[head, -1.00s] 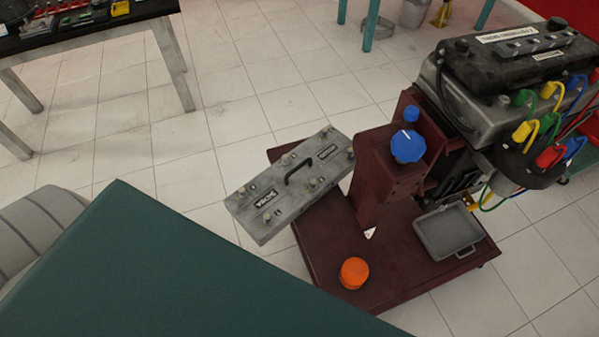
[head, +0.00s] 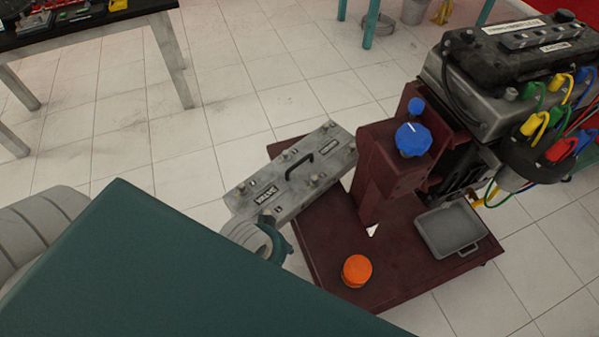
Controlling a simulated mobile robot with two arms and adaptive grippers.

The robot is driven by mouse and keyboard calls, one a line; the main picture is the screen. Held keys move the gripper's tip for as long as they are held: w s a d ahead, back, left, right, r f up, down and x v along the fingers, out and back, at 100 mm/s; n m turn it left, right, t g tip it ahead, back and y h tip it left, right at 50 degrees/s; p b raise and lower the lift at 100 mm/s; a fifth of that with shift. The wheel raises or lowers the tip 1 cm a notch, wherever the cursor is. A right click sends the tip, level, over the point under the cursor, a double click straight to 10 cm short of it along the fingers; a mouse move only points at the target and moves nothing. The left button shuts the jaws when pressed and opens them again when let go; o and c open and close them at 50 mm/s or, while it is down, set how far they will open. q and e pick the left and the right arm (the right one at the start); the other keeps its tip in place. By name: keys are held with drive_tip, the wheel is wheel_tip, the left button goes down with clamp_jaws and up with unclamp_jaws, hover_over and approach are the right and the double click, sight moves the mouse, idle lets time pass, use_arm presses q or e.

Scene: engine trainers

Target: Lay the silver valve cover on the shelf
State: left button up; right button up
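The silver valve cover (head: 290,175) is a long grey block with a black handle on top and several round caps. It lies slanted, top up, above the left part of the maroon stand's base (head: 332,236). Its left end sticks out past the base edge over the floor. What bears it from below is hidden. A grey and teal rounded part (head: 262,238), seemingly of my arm, shows close to the cover's near left end. No gripper fingers show; my teal body covers the front. I cannot make out which surface is the shelf.
The engine (head: 520,75) with coloured cables stands at the right on the maroon stand. A blue knob (head: 413,139), an orange cap (head: 357,270) and a grey tray (head: 449,230) are on the stand. A black-topped table (head: 95,22) is at the upper left. Tiled floor lies clear between.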

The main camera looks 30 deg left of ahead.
use_arm(q)
drive_tip(key=w+d+r+m+h, duration=0.1)
drive_tip(key=w+d+r, duration=0.2)
drive_tip(key=w+d+r+m+h, duration=0.1)
drive_tip(key=w+d+r, duration=0.2)
drive_tip(key=w+r, duration=0.1)
drive_tip(key=shift+w+d+m, duration=0.1)
drive_tip(key=shift+d+m, duration=0.2)
drive_tip(key=shift+d, duration=0.1)
drive_tip(key=w+m, duration=0.1)
drive_tip(key=w, duration=0.2)
drive_tip(key=n+g+y, duration=0.2)
drive_tip(key=g, duration=0.1)
approach(300, 162)
drive_tip(key=shift+s+d, duration=0.1)
drive_tip(key=shift+s, duration=0.2)
drive_tip(key=shift+f, duration=0.1)
wheel_tip(300, 162, down, 5)
drive_tip(key=shift+w+f, duration=0.1)
drive_tip(key=f, duration=0.2)
drive_tip(key=f+p, duration=0.1)
drive_tip(key=f, duration=0.1)
drive_tip(key=shift+w+d+f, duration=0.1)
drive_tip(key=shift+w+d, duration=0.05)
drive_tip(key=shift+w, duration=0.1)
drive_tip(key=shift+f, duration=0.5)
use_arm(e)
drive_tip(key=shift+d+r, duration=0.2)
drive_tip(key=shift+r, duration=0.35)
